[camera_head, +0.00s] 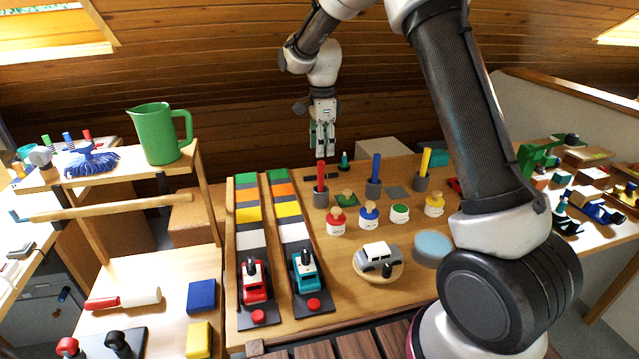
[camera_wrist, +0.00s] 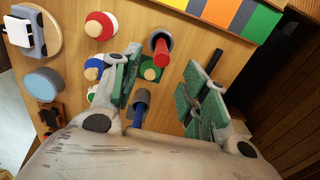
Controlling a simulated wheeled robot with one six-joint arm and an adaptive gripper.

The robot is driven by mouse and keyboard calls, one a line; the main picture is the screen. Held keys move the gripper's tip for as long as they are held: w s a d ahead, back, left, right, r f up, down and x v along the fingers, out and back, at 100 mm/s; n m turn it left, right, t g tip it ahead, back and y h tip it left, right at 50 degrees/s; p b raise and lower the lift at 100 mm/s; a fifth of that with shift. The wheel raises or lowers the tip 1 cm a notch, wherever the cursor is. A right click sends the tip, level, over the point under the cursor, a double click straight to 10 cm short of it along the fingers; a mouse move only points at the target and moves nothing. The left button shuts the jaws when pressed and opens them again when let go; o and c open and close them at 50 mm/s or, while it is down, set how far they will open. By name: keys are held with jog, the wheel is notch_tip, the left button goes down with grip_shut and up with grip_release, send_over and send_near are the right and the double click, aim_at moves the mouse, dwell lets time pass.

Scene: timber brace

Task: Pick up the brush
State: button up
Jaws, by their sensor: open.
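The brush (camera_head: 92,162) appears to be the blue bristled piece on the raised wooden shelf at the left in the head view, left of the green jug. It does not show in the wrist view. My gripper (camera_head: 322,140) hangs pointing down above the back of the middle table, far to the right of the brush. In the wrist view my gripper (camera_wrist: 166,88) has its green-padded fingers spread apart with nothing held between them.
The green jug (camera_head: 160,134) stands on the same shelf, close to the brush.

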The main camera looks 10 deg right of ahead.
aim_at(321, 162)
notch_tip(321, 162, down, 8)
jog(key=shift+w+a+r, duration=0.1)
jog(key=shift+a, duration=0.05)
grip_shut()
dwell(0.3)
